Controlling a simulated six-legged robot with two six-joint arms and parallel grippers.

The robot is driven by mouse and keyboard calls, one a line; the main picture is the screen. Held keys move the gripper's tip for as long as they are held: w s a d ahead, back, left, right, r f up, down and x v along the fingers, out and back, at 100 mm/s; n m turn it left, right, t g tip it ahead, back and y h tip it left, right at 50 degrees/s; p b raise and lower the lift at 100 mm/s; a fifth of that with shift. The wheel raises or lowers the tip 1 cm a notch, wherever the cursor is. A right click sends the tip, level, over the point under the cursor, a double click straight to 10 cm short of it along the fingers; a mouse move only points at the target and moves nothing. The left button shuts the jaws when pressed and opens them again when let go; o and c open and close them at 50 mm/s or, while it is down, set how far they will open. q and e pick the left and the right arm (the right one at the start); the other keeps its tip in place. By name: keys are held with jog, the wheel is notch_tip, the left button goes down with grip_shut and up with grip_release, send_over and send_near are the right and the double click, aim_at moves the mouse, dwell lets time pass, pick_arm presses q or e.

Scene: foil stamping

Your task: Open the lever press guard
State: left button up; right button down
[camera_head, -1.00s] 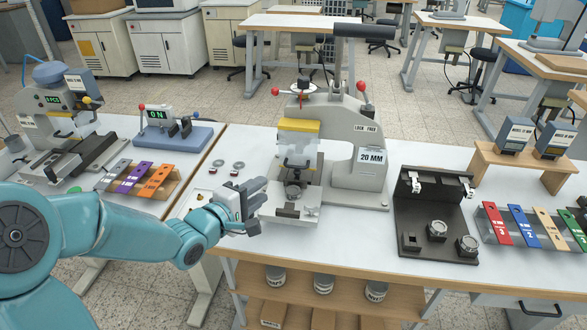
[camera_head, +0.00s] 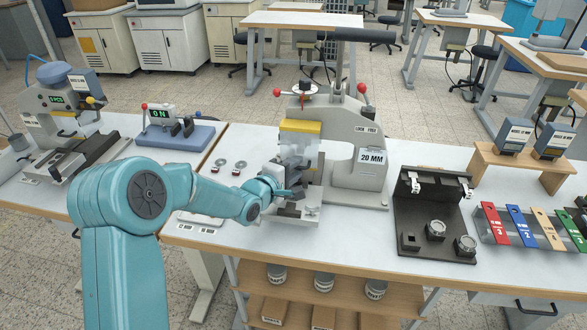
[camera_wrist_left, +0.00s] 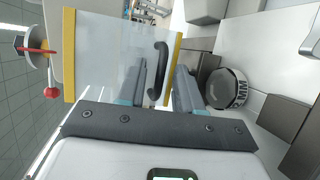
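The lever press (camera_head: 362,160) stands mid-table, labelled "20 MM". Its guard is a clear panel with a yellow upper edge (camera_head: 300,126), lowered in front of the work area. In the left wrist view the guard (camera_wrist_left: 115,50) has yellow strips at both ends and a black bow handle (camera_wrist_left: 163,72). My left gripper (camera_head: 290,172) is at the guard's front. In the wrist view the fingers of this gripper (camera_wrist_left: 160,82) are apart, with the handle showing between them; I see no clamping contact. My right gripper is not in view.
A dark fixture (camera_head: 420,225) with round parts stands right of the press, beside a rack of coloured strips (camera_head: 512,228). Two washers (camera_head: 230,166) lie left of the press. Red-knobbed levers (camera_head: 364,90) rise on the press. A round die (camera_wrist_left: 226,88) sits beside the guard.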

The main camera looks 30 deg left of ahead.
pick_arm(q)
grip_shut()
dwell(1.4)
